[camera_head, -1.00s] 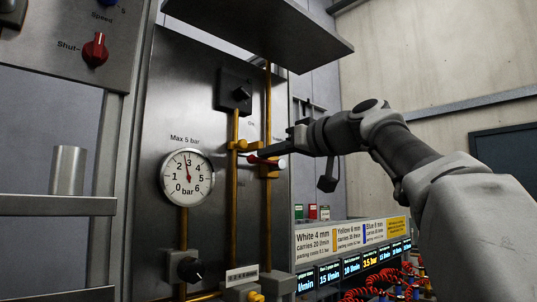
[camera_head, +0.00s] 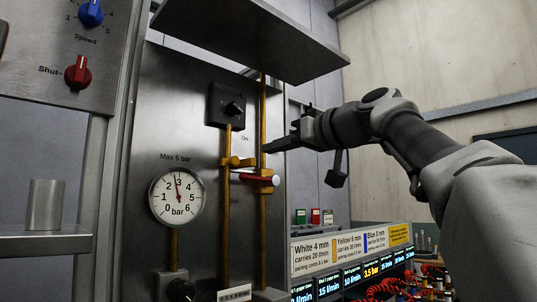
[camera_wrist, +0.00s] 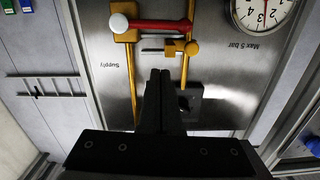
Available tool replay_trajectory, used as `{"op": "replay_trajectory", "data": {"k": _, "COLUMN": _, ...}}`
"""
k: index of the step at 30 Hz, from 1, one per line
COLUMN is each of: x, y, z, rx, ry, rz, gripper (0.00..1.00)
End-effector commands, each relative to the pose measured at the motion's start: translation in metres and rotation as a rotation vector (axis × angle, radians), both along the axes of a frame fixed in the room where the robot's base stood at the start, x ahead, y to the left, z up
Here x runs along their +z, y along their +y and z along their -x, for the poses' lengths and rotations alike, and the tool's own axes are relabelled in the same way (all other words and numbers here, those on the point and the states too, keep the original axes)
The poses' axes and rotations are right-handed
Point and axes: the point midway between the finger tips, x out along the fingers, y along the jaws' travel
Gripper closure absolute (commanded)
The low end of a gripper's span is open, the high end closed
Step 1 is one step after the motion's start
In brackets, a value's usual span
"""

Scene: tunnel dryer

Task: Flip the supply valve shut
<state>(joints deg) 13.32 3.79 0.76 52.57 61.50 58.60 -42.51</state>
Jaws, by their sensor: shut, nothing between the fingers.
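The supply valve's red lever (camera_head: 256,178) lies about level across the brass pipes on the steel panel. Its white knob (camera_head: 276,180) is at the right end. In the wrist view, which is upside down, the red lever (camera_wrist: 160,26) and white knob (camera_wrist: 118,23) show near the top, by the "Supply" label. My gripper (camera_head: 267,149) is shut and empty, above the lever and apart from it. In the wrist view its closed fingers (camera_wrist: 160,75) point toward the lever, with a visible gap.
A pressure gauge (camera_head: 177,197) reads about 3 bar at the left. A black knob (camera_head: 235,108) sits above the valve. A grey shelf plate (camera_head: 250,35) overhangs the panel. A row of lit displays (camera_head: 352,275) stands at lower right.

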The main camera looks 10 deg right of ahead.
Motion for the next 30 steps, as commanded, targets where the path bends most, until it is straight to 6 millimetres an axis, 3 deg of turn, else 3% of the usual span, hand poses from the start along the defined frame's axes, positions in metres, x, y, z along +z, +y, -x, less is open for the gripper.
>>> {"op": "replay_trajectory", "data": {"k": 6, "x": -0.001, "y": -0.029, "z": 0.040, "rx": -0.002, "ry": -0.001, "rz": 0.000, "gripper": 1.00}}
{"op": "replay_trajectory", "data": {"k": 12, "x": 0.000, "y": -0.043, "z": 0.060, "rx": 0.000, "ry": 0.000, "rz": 0.000, "gripper": 1.00}}
{"op": "replay_trajectory", "data": {"k": 30, "x": 0.001, "y": -0.046, "z": 0.064, "rx": 0.002, "ry": -0.001, "rz": -0.001, "gripper": 1.00}}
